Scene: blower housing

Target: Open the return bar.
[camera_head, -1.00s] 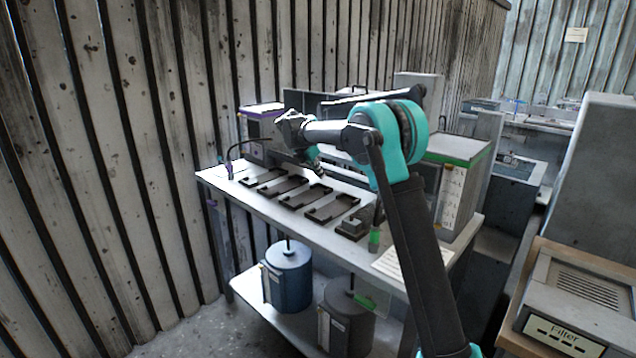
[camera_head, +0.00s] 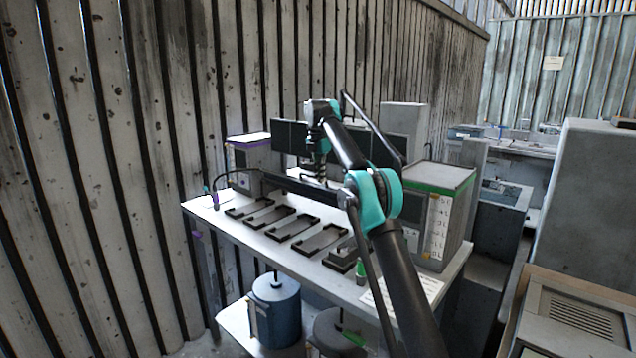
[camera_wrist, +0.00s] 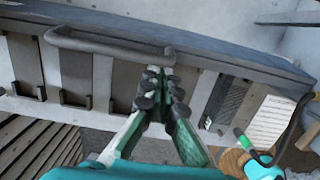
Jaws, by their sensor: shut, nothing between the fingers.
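The return bar appears to be the long dark beam (camera_head: 278,178) running above the trays on the workbench, between the two boxes. In the wrist view the beam (camera_wrist: 225,58) crosses the top, with a grey U-shaped handle (camera_wrist: 105,45) on it. My gripper (camera_wrist: 158,78) is shut and empty. Its fingertips are just below the handle's right end in that picture; I cannot tell whether they touch it. In the head view my gripper (camera_head: 319,176) points down close to the beam, and its tips are partly hidden.
Several dark trays (camera_head: 294,227) lie on the bench (camera_head: 215,220). A purple-trimmed box (camera_head: 247,160) stands left and a green-topped box (camera_head: 438,200) right. Dark panels (camera_head: 290,135) stand behind. A blue canister (camera_head: 275,305) is on the lower shelf. A wooden wall closes the left.

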